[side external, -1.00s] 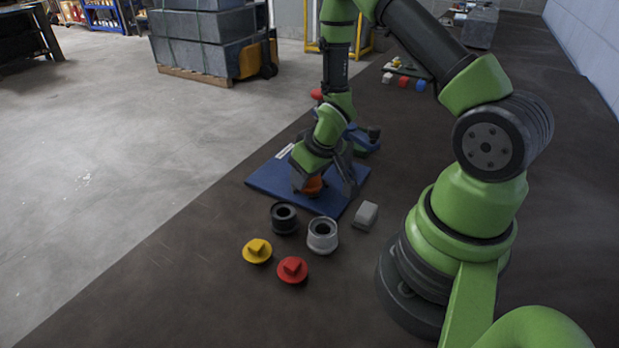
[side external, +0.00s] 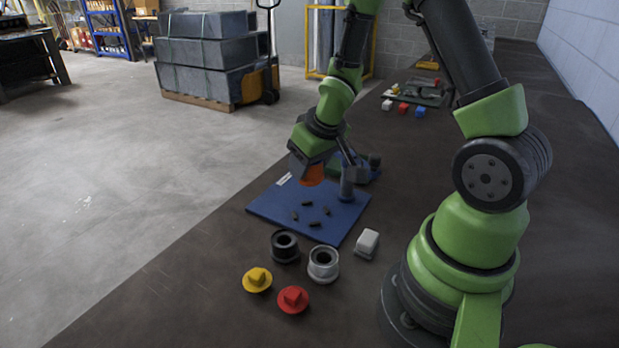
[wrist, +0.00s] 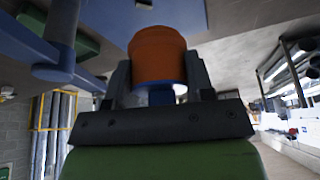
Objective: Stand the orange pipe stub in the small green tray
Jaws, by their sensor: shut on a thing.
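The orange pipe stub (side external: 312,175) is between the jaws of my gripper (side external: 317,178), held above the far part of a blue board (side external: 275,205). In the wrist view the stub (wrist: 157,50) sits between both fingers of my gripper (wrist: 158,75), which is shut on it. The gripper is tilted in the side view. A small green surface, likely the green tray (side external: 333,169), shows just behind my gripper, partly hidden. A green piece also shows at the upper left of the wrist view (wrist: 87,45).
A blue post fixture (side external: 347,180) is right beside my gripper. Nearer are a black collar (side external: 285,245), grey collar (side external: 323,264), white block (side external: 367,243), yellow plug (side external: 257,280) and red plug (side external: 293,299).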

